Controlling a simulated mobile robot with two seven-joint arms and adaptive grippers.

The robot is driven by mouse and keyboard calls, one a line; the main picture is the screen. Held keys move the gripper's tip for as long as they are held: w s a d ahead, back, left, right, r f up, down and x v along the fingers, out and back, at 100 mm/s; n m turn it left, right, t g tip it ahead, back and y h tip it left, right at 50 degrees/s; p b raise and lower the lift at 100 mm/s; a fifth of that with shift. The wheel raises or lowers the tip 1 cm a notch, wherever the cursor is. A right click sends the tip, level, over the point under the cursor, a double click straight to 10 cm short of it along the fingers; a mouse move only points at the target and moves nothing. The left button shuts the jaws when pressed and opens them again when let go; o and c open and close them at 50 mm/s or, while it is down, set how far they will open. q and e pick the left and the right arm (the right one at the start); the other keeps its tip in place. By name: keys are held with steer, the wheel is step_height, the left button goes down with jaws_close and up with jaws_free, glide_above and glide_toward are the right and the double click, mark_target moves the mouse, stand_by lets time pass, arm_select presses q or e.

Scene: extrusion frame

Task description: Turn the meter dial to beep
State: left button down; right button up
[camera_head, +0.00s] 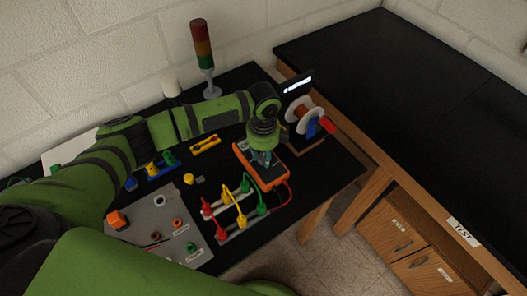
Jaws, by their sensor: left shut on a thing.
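The orange meter (270,178) lies on the black table near its right front edge, with a red lead running from its lower right side. My left gripper (263,160) points down onto the meter's face and is shut at its dial. The gripper and wrist hide the dial and its setting. My left arm reaches in from the left across the table. My right gripper is not in view.
Red, yellow and green plugs with cables (232,207) stand just left of the meter. A grey board (158,222) with small parts lies further left. A signal tower (203,55) and a spool (305,115) stand behind. A bare black bench (430,90) extends right.

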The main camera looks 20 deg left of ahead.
mark_target(262, 157)
arm_select(q)
steer(key=m, duration=0.3)
steer(key=shift+m, duration=0.4)
steer(key=m, duration=0.3)
steer(key=shift+m, duration=0.3)
steer(key=m, duration=0.3)
steer(key=shift+a+m, duration=0.1)
steer(key=shift+m, duration=0.2)
steer(key=shift+m+b, duration=0.5)
steer(key=shift+m, duration=1.4)
steer(key=c, duration=0.9)
jaws_free()
steer(key=shift+s, duration=0.1)
step_height(262, 157, up, 12)
